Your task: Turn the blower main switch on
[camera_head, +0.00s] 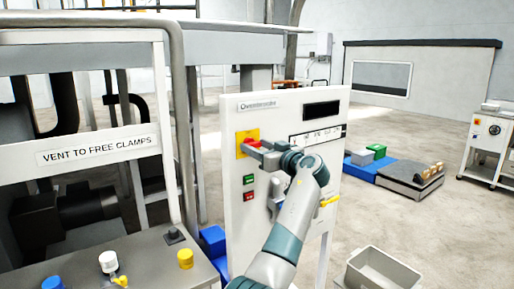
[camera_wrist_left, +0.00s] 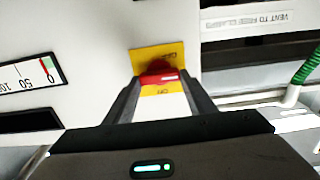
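The main switch is a red handle (camera_head: 250,141) on a yellow plate (camera_head: 241,150), high on the left of the white control panel (camera_head: 237,226). In the left wrist view the red handle (camera_wrist_left: 158,78) lies across the yellow plate (camera_wrist_left: 165,55), with lettering above and an ON mark below. My left gripper (camera_head: 256,152) is at the switch. Its fingers (camera_wrist_left: 160,82) stand apart at the two ends of the handle; I cannot tell whether they press on it. My right gripper is not in view.
Below the switch are a green button (camera_head: 248,180) and a red button (camera_head: 248,195). A dark display (camera_head: 321,110) is at the panel's upper right. A machine frame with a clamp sign (camera_head: 98,150) stands left. A grey bin (camera_head: 380,270) is on the floor at right.

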